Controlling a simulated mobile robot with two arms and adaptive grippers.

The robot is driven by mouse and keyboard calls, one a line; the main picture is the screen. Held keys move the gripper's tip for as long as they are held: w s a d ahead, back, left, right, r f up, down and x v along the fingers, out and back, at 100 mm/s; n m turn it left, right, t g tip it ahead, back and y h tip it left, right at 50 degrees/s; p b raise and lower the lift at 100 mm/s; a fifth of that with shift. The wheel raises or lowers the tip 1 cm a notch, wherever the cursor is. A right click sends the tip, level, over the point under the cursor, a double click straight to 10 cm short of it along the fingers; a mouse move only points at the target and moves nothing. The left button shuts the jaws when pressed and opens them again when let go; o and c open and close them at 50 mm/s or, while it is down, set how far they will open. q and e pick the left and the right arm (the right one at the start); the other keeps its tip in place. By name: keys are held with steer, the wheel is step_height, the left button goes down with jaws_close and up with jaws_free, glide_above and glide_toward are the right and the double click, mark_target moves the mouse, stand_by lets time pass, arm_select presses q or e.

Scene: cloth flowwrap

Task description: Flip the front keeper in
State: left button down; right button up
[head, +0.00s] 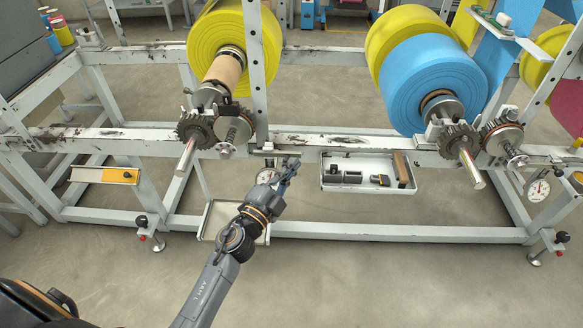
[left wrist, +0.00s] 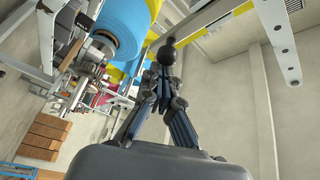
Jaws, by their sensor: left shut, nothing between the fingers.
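My left gripper (head: 289,164) is shut and empty in front of the machine's front rail, between the two shaft ends. In the left wrist view its dark fingers (left wrist: 165,85) meet with nothing seen between them. A toothed wheel and bearing block (head: 196,127) hold the left shaft, which carries a yellow roll (head: 222,38). A second toothed wheel (head: 459,143) and block hold the right shaft, with a blue roll (head: 428,82). Small fittings sit on both blocks; I cannot tell which is the front keeper or how it stands. My right gripper is not in view.
A white tray (head: 370,190) with dark parts and a brown block hangs below the rail, right of my gripper. A white upright post (head: 255,70) stands behind my gripper's left side. A yellow-topped ledge (head: 120,176) is at left.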

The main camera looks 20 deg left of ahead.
arm_select(q)
steer(key=s+a, duration=0.1)
steer(key=a, duration=0.4)
steer(key=shift+s+a+p, duration=0.35)
steer(key=shift+a, duration=0.05)
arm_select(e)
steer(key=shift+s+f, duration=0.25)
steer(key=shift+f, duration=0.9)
arm_select(q)
steer(key=shift+r, duration=0.15)
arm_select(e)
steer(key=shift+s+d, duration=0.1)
